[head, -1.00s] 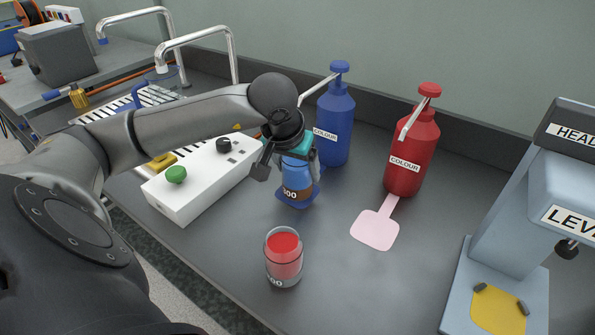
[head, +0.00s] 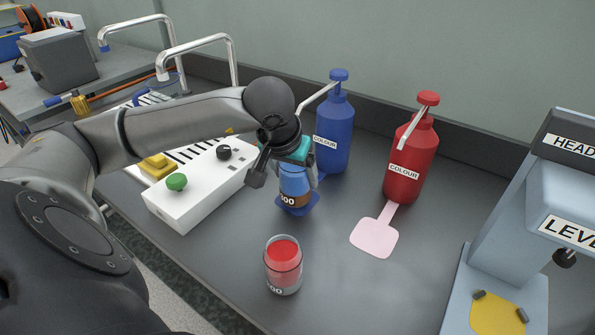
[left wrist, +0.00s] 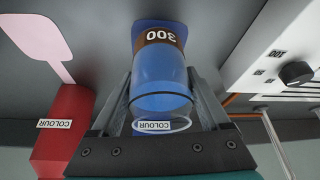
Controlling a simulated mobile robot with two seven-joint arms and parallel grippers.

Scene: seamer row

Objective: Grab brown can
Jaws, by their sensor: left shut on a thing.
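A can (head: 295,187) with a brown band marked with a number stands upright on a blue pad (head: 298,209). Its wall above the band looks clear and blue. In the left wrist view the can (left wrist: 160,75) sits between the fingers, with the brown band toward the top of the picture and reading 300. My left gripper (head: 284,170) comes down on it from above and is shut on its upper part; the gripper also shows in the left wrist view (left wrist: 160,105). The gripper hides the can's top in the head view. My right gripper is not in view.
A can with red contents (head: 283,268) stands in front. Blue (head: 334,130) and red (head: 409,165) pump bottles stand behind, with a pink pad (head: 374,238) by the red one. A white control box (head: 200,187) is close on the left. A grey machine (head: 510,230) stands at right.

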